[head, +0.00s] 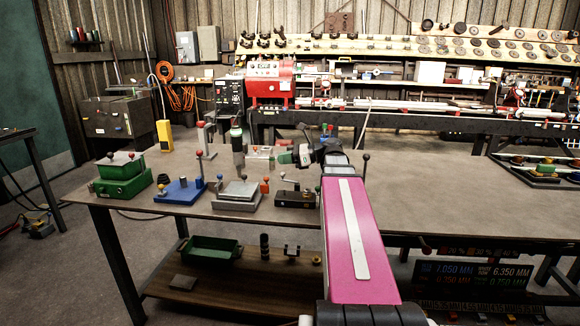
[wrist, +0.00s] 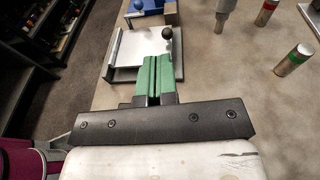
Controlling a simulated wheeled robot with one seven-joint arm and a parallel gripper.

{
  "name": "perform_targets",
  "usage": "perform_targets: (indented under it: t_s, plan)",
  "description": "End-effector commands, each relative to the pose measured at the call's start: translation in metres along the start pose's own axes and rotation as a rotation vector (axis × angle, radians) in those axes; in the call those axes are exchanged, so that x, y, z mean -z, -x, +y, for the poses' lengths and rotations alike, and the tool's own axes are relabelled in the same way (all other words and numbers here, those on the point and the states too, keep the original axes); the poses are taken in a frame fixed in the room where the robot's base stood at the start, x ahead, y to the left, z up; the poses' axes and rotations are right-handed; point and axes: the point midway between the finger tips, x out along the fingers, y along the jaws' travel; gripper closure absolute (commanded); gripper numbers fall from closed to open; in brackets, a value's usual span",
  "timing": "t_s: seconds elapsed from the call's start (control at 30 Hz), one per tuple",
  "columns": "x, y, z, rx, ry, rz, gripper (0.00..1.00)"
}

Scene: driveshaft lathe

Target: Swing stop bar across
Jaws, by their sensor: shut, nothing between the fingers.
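My gripper (head: 283,158) has green fingers and points left over the front half of the bench in the head view. Its fingers (wrist: 154,82) are pressed together with nothing between them in the wrist view. Ahead of them is a silver plate fixture (wrist: 128,58), which looks like the grey plate fixture (head: 238,194) in the head view. A dark ball knob (wrist: 167,33) shows over the plate's right side, slightly beyond the fingertips. I cannot tell whether they touch it. No part can be surely identified as the stop bar; the fingers may hide some of it.
A blue fixture (head: 180,190) and a green box (head: 122,178) stand left on the bench. A dark fixture (head: 297,198) with ball knobs is right of the plate. Banded cylinders (wrist: 293,60) stand right in the wrist view.

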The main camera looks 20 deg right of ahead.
Motion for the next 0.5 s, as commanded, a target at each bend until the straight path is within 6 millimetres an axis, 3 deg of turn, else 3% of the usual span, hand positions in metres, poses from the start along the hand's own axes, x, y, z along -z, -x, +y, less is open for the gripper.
perform_targets:
  t_s: [0.2,0.5]
  plan:
    - [-0.030,-0.025,0.030,-0.001,0.003,0.000,1.00]
    - [-0.058,-0.049,0.054,0.001,0.002,0.000,1.00]
